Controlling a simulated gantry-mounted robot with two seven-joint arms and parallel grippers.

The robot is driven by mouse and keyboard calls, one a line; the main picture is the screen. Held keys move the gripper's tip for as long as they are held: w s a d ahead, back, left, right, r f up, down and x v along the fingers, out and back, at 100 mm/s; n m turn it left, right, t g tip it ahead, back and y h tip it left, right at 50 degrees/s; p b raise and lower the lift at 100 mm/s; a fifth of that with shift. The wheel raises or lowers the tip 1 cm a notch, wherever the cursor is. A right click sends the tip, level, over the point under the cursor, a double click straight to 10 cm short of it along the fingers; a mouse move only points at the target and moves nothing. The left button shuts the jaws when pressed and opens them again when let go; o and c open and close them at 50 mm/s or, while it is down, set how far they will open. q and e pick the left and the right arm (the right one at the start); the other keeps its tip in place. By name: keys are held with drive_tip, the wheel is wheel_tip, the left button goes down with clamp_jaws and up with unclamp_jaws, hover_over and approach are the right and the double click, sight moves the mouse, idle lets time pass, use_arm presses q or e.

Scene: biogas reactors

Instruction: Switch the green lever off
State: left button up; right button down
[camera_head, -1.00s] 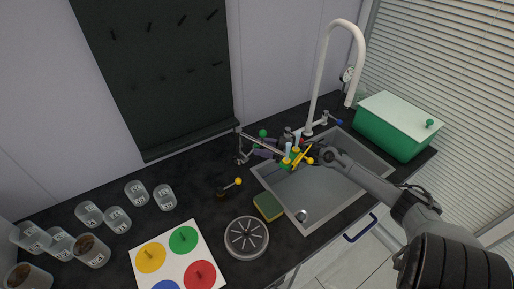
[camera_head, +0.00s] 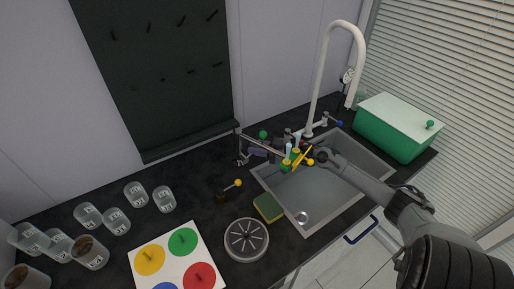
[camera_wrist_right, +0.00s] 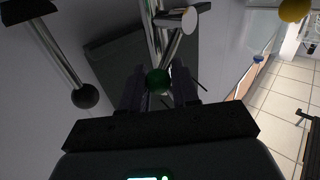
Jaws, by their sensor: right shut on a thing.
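In the right wrist view, a round green lever knob (camera_wrist_right: 158,80) sits between the two dark fingers of my right gripper (camera_wrist_right: 159,88), which is shut on it. A metal rod runs up behind the knob. In the head view, my right arm reaches in from the right across the sink, with the right gripper (camera_head: 263,151) at the sink's back left corner, partly behind tubes and fittings. A green ball (camera_head: 263,134) shows just above the gripper there; I cannot tell if it is the held knob. My left gripper is not in view.
A tall white faucet (camera_head: 325,75) rises behind the sink (camera_head: 335,195). A yellow-knobbed lever (camera_head: 238,182), sponge (camera_head: 268,208) and round strainer (camera_head: 246,240) lie left. A green box (camera_head: 390,135) stands right.

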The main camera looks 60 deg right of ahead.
drive_tip(key=shift+w+a+r+n+g+p, duration=0.1)
drive_tip(key=shift+r+n+g+p, duration=0.3)
drive_tip(key=shift+p, duration=0.7)
drive_tip(key=shift+a+r+p, duration=0.1)
drive_tip(key=shift+p, duration=0.25)
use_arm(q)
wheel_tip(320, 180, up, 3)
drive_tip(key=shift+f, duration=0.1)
use_arm(e)
drive_tip(key=shift+f, duration=0.2)
drive_tip(key=c, duration=0.9)
unclamp_jaws()
drive_tip(key=shift+c, duration=0.2)
use_arm(q)
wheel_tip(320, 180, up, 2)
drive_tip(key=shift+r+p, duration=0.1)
drive_tip(key=shift+p, duration=0.95)
use_arm(e)
drive_tip(key=v, duration=1)
drive_tip(key=shift+s+r, duration=0.2)
drive_tip(key=shift+s, duration=0.2)
